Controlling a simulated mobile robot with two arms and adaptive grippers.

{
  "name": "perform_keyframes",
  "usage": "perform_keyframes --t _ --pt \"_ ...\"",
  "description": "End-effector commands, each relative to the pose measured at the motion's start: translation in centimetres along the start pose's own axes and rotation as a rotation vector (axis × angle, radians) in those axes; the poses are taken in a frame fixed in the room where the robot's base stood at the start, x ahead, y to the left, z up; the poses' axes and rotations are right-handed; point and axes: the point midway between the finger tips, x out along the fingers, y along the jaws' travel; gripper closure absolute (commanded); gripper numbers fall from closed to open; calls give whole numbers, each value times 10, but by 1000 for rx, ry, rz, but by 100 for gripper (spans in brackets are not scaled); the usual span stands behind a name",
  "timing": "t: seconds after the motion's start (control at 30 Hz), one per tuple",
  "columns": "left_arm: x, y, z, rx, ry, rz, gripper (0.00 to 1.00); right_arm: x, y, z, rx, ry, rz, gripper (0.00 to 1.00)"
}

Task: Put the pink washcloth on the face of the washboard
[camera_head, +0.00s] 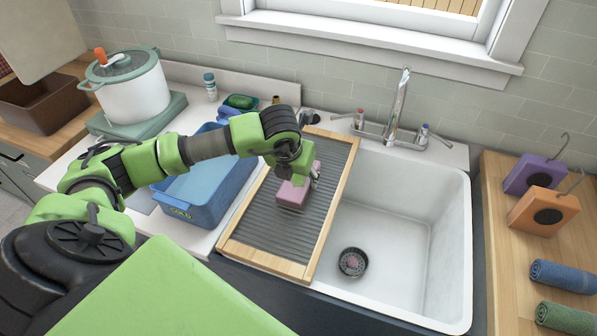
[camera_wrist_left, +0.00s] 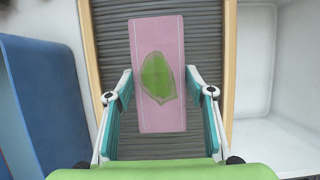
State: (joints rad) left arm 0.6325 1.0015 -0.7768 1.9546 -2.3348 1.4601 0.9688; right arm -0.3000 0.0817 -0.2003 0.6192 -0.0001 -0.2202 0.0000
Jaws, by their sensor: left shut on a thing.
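The pink washcloth (camera_head: 291,196) is a flat folded block over the middle of the washboard's grey ribbed face. In the left wrist view the washcloth (camera_wrist_left: 158,33) shows a green stain on its upper side. The washboard (camera_head: 268,236) has a light wooden frame and lies along the left part of the sink; its ribs also show in the left wrist view (camera_wrist_left: 205,40). My left gripper (camera_head: 308,180) is shut on the washcloth, with one finger at each long side. I cannot tell whether the cloth touches the ribs. My right gripper is not in view.
A blue tub (camera_head: 205,213) marked COLD stands left of the washboard. The white sink basin (camera_head: 395,215) is open at the right. A faucet (camera_head: 398,110) stands behind it. Purple and orange blocks with hooks (camera_head: 543,211) and rolled towels (camera_head: 562,276) lie on the right counter.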

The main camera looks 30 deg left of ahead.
Motion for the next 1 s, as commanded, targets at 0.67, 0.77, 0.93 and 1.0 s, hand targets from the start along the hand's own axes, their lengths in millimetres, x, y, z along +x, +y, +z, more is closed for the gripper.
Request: perform_keyframes --t 0.67,0.77,0.93,1.0 --pt "3 0 -1 -1 -1 -1 34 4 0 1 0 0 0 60" --pt "2 0 -1 -1 -1 -1 34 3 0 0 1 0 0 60" --pt "-6 -1 1 0 -6 -2 34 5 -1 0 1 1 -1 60" --pt "-18 -1 0 0 -7 -3 34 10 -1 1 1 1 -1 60"
